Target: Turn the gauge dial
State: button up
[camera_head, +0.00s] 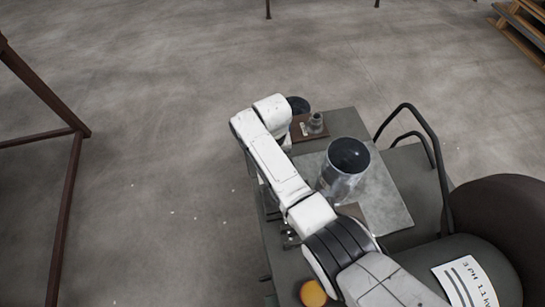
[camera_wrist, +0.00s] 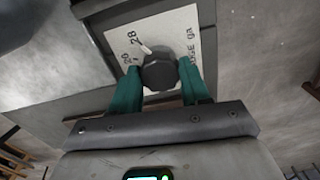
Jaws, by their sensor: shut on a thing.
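In the wrist view, the gauge dial is a dark, many-sided knob (camera_wrist: 160,73) with a small white pointer at its upper left. It sits on a pale plate (camera_wrist: 182,28) printed with 28, 26 and partly cut-off letters. My gripper (camera_wrist: 161,70) has two teal fingers, one on each side of the knob, and is shut on it. In the head view my white arm reaches over the left side of the work table. I cannot make out the gripper or the dial there.
In the head view, a shiny metal cylinder (camera_head: 339,181) stands on a grey sheet (camera_head: 390,210) right of my arm. An orange ball (camera_head: 313,293) is at the front. Black curved rails (camera_head: 437,165) rise at the right.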

jog(key=o, duration=1)
jog(key=shift+o, duration=0.2)
jog(key=shift+r, duration=0.1)
notch_tip(320, 180, up, 11)
